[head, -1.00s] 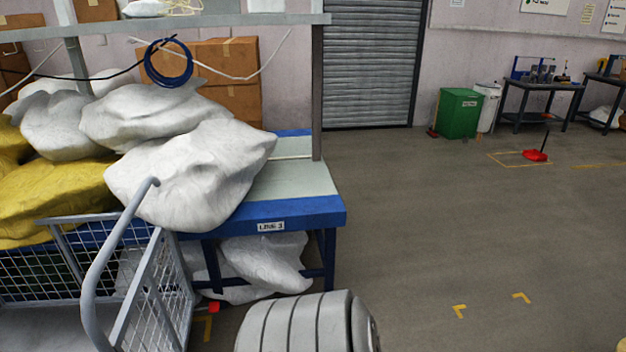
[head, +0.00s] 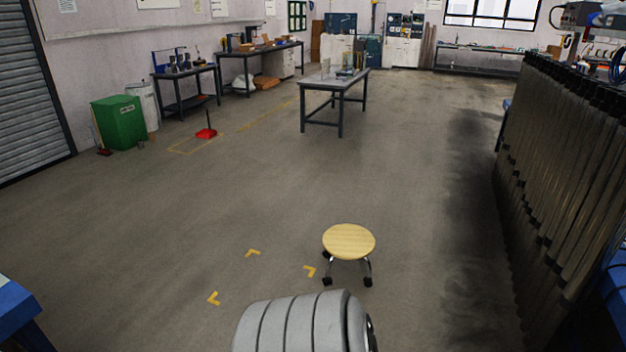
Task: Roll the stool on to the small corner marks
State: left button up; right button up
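The stool (head: 349,241) has a round, pale wooden seat and metal legs on dark castors. It stands upright on the floor, a little right of the picture's middle. The small yellow corner marks (head: 252,253) are painted on the floor to its left; three show, and the nearest one (head: 310,271) is just beside the stool's left castor. The stool stands outside the marks. A grey ribbed part of my own body covers the floor at the bottom middle, where a further mark may be hidden. Neither of my grippers is in view.
A blue table corner (head: 14,308) is at lower left. A grey table (head: 335,84) stands farther back, and a green bin (head: 118,122) is at left. The middle floor is clear.

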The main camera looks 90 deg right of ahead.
aim_at(342, 241)
jog(key=z, duration=3.1)
jog(key=i+z, duration=0.2)
jog(key=i, duration=1.5)
